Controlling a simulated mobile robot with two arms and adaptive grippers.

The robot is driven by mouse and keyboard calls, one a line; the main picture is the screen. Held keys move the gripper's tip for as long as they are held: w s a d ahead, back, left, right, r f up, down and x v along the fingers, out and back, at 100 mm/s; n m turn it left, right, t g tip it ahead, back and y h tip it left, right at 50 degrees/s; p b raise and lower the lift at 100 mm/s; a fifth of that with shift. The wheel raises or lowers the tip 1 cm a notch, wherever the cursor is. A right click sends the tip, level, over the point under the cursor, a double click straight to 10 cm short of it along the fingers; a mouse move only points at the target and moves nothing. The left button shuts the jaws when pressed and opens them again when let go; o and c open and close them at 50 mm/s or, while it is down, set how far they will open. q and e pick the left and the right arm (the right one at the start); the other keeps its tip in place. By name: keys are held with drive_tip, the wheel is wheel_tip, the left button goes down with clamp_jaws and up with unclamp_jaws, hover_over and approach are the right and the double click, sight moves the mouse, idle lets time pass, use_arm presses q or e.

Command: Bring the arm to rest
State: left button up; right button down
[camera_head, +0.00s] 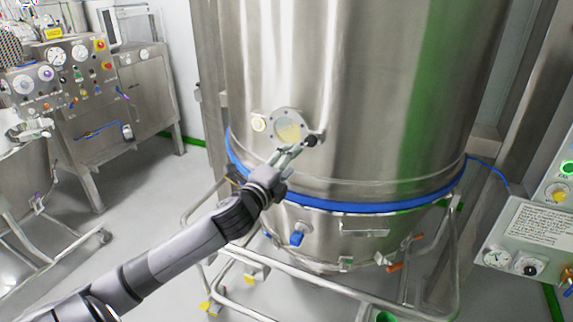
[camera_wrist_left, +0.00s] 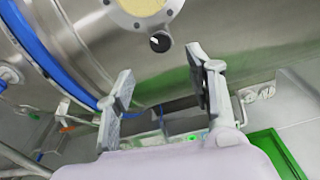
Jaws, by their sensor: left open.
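My left gripper (camera_head: 291,152) is at the end of my grey arm, which reaches in from the lower left. It is in front of the large steel vessel (camera_head: 345,95), just below the round flanged sight port (camera_head: 287,127). In the left wrist view the two fingers of my left gripper (camera_wrist_left: 163,95) stand apart with nothing between them. A black knob (camera_head: 311,140) sits at the port's lower right edge; it also shows in the left wrist view (camera_wrist_left: 160,42), beyond the fingertips. I cannot tell whether a finger touches the vessel. My right gripper is not in view.
A blue band (camera_head: 350,207) rings the vessel's lower part. A tubular steel frame (camera_head: 330,287) surrounds its base, near my arm. A control panel (camera_head: 530,225) stands at the right edge. A steel cabinet with gauges (camera_head: 65,75) stands at the left. Grey floor (camera_head: 150,190) is clear between.

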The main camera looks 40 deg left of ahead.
use_arm(q)
drive_tip(key=shift+s, duration=0.4)
